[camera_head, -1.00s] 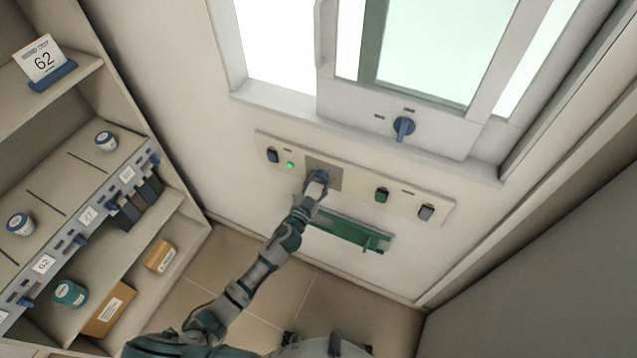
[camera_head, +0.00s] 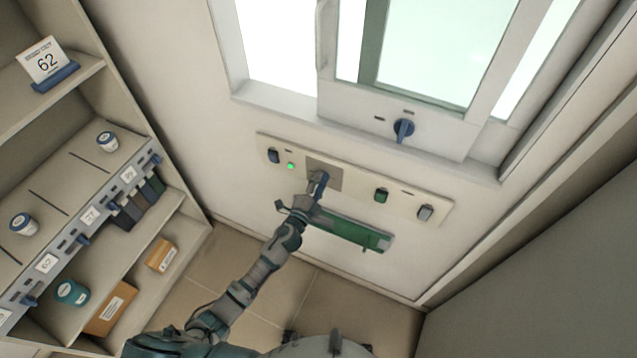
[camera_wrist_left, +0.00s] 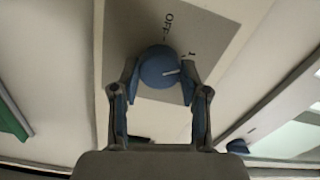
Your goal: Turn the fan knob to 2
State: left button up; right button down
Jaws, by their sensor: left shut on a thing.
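The fan knob (camera_wrist_left: 157,66) is a round blue dial with a white pointer line, on a grey square plate (camera_head: 335,178) in the wall panel. In the left wrist view the plate carries the marks "OFF" and "1", and the pointer line lies towards the "1" side. No "2" mark can be read. My left gripper (camera_head: 319,180) reaches the plate, and its fingers are shut on the knob's two sides, as the left wrist view (camera_wrist_left: 159,82) shows. In the head view the gripper mostly hides the knob. My right gripper is not in view.
The cream panel (camera_head: 410,193) also holds a lit green light (camera_head: 290,166), a dark switch (camera_head: 273,156), a green switch (camera_head: 381,195) and a grey switch (camera_head: 425,212). A green bar (camera_head: 355,232) sits below. Shelves (camera_head: 75,165) stand left.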

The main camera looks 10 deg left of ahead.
pick_arm(q)
jog(key=m, duration=0.6)
jog(key=shift+s+f+m+p, duration=0.1)
jog(key=shift+f+m+p, duration=0.2)
jog(key=shift+p, duration=0.05)
jog(key=m+p, duration=0.1)
jog(key=m, duration=0.5)
jog(key=shift+s+d+f, duration=0.1)
jog(key=shift+f, duration=0.05)
jog(key=shift+m, duration=0.4)
jog(key=o, duration=1.1)
jog(key=shift+o, duration=0.2)
